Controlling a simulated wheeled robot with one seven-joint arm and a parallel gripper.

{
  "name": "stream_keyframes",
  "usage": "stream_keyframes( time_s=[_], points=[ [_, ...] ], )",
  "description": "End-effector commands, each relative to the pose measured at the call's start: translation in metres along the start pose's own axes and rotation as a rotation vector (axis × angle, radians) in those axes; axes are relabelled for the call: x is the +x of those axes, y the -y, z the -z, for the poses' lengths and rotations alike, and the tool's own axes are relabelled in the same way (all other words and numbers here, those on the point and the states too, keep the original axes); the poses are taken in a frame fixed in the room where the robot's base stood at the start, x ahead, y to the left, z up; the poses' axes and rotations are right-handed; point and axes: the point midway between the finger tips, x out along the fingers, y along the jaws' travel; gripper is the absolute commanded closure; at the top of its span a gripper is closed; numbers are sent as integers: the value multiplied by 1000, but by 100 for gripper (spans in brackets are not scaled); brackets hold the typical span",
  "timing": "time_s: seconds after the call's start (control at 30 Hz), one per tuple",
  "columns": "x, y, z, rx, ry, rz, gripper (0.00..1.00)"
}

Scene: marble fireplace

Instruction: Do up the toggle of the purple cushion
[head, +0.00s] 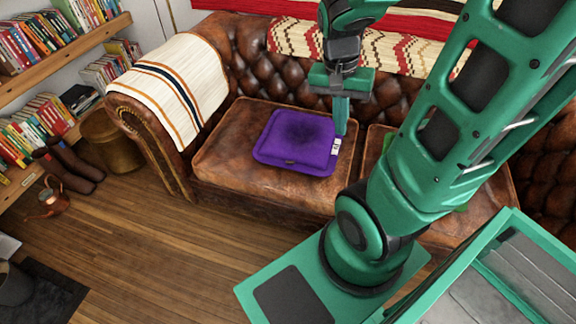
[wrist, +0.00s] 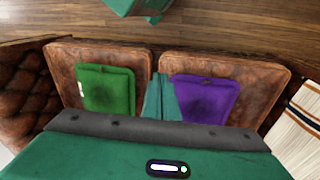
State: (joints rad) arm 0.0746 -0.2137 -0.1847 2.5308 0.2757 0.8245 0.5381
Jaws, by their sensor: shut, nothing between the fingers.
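The purple cushion (head: 285,143) lies flat on the left seat of the brown leather sofa. It also shows in the wrist view (wrist: 205,98), right of the fingers. A small dark detail sits at its front edge; it is too small to tell whether this is the toggle or how it stands. A white label (head: 336,145) shows on its right edge. My gripper (head: 341,130) is shut and empty, pointing down by the cushion's back right corner in the head view. It also shows in the wrist view (wrist: 159,78). Whether it touches the cushion cannot be told.
A green cushion (wrist: 107,92) lies on the other seat, mostly hidden behind my arm in the head view. The sofa's tufted back (head: 255,75) rises behind. A striped cloth (head: 172,85) covers the left armrest. Wooden floor (head: 150,240) is clear in front.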

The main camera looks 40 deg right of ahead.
Motion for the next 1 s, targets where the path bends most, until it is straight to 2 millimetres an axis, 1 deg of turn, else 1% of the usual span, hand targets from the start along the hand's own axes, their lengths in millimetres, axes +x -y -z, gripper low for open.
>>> stream_keyframes(
  time_s=[0.03, 0.2, 0.43, 0.6, 0.67, 0.8, 1.0],
  points=[
    [10, 11, 5, 48, -12, -25, 100],
    [42, 48, 23, 254, -92, -76, 100],
    [91, 98, 37, 507, -226, -91, 100],
    [131, 135, 39, 673, -327, -60, 100],
    [146, 147, 38, 729, -362, -42, 100],
    [182, 175, 32, 850, -432, 19, 100],
    [232, 205, 19, 997, -498, 127, 100]
  ],
)
